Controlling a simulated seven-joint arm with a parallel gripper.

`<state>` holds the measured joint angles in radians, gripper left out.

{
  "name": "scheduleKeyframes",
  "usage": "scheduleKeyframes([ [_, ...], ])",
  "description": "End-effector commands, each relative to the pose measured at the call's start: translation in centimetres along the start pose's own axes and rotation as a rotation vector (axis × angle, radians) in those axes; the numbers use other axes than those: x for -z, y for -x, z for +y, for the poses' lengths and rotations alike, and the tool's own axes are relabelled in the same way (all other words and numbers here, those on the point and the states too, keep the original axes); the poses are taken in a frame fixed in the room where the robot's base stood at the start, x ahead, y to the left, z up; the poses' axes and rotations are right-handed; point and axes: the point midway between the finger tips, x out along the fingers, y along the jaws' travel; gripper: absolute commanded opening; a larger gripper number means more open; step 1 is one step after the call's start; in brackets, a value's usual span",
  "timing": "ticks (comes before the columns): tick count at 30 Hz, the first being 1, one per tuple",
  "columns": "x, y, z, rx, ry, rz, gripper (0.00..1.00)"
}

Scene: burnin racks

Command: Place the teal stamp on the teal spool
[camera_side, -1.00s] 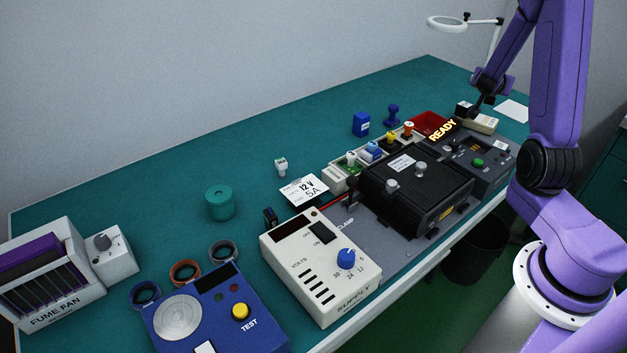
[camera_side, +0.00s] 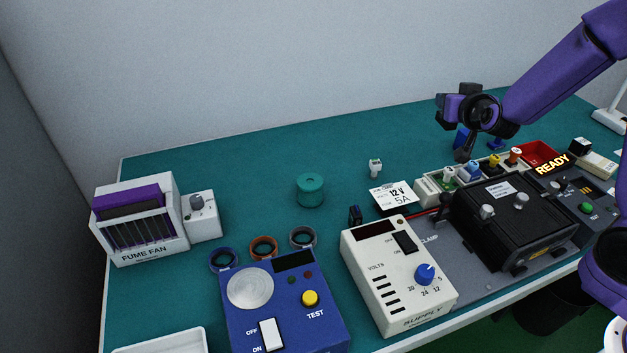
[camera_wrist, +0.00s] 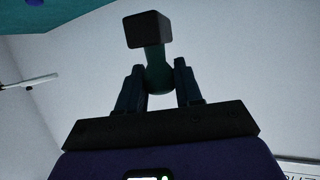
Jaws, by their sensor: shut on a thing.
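The teal spool (camera_side: 310,190) stands upright on the teal bench mat, left of the white label card. In the wrist view my gripper (camera_wrist: 159,68) is shut on the teal stamp (camera_wrist: 160,80), with its fingers on either side of the teal handle. The stamp's dark block-shaped end (camera_wrist: 148,30) sticks out beyond the fingertips. In the side view the end of my arm is above the back right of the bench, well right of the spool and apart from it. The held stamp is hard to make out there.
The black clamp unit (camera_side: 510,220) and a red tray (camera_side: 540,155) lie right. The mat behind the spool is clear.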

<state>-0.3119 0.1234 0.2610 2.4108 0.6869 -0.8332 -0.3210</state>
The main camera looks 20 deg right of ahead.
Motion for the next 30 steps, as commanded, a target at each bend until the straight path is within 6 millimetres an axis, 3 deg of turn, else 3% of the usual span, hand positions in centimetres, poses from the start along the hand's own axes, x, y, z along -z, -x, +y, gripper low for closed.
scheduleKeyframes([
  [1,-0.1,1.2,-2.5,0.053,0.019,0.003,0.04],
  [3,-0.4,2.7,-5.4,0.116,0.043,0.004,0.04],
  [9,-1.6,7.8,-12.9,0.290,0.108,0.007,0.04],
  [13,-2.4,10.9,-16.4,0.382,0.143,0.009,0.04],
  [18,-3.1,13.6,-19.1,0.457,0.172,0.012,0.04],
  [23,-3.4,14.2,-20.2,0.481,0.182,0.011,0.04],
  [30,-4.1,11.4,-22.8,0.480,0.182,0.010,0.04],
])
